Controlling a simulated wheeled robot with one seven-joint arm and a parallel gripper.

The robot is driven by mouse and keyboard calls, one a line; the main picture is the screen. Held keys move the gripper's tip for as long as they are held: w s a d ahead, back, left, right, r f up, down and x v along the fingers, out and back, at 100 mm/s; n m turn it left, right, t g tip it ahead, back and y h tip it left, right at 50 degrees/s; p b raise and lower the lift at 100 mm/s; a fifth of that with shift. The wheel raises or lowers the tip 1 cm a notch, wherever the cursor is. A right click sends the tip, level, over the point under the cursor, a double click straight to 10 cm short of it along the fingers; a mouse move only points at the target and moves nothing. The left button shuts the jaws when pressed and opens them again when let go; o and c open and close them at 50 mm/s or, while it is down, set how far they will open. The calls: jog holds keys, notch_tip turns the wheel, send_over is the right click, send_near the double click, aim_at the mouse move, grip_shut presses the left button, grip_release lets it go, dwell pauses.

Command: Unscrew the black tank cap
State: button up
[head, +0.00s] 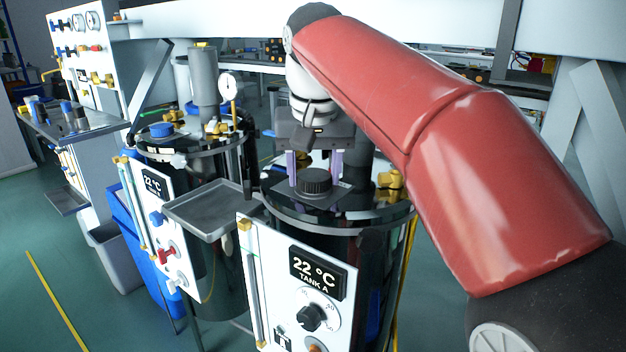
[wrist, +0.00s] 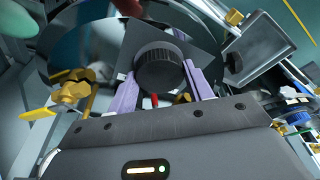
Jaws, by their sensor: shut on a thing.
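The black ribbed cap (head: 314,181) sits on the dark lid of Tank A (head: 300,215), the nearer tank with the 22 °C panel. My gripper (head: 313,174) reaches down over it, with one purple finger on each side. In the wrist view the round cap (wrist: 160,71) lies between the two purple fingers of my gripper (wrist: 163,80), which are shut on its sides. The cap appears level on its square plate. Its threads and underside are hidden.
A small grey tray (head: 213,207) juts out left of Tank A. A second tank with a blue cap (head: 161,130) stands behind it. Brass valves (head: 390,180) stand on the lid's right. A gauge (head: 228,87) rises behind. Floor at the left is clear.

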aim_at(315, 175)
jog(key=shift+n+y, duration=0.5)
jog(key=shift+n, duration=1.2)
jog(key=shift+n, duration=1.1)
jog(key=shift+r, duration=0.15)
jog(key=shift+r, duration=0.85)
jog(key=shift+r, duration=0.2)
jog(key=shift+r, duration=2.4)
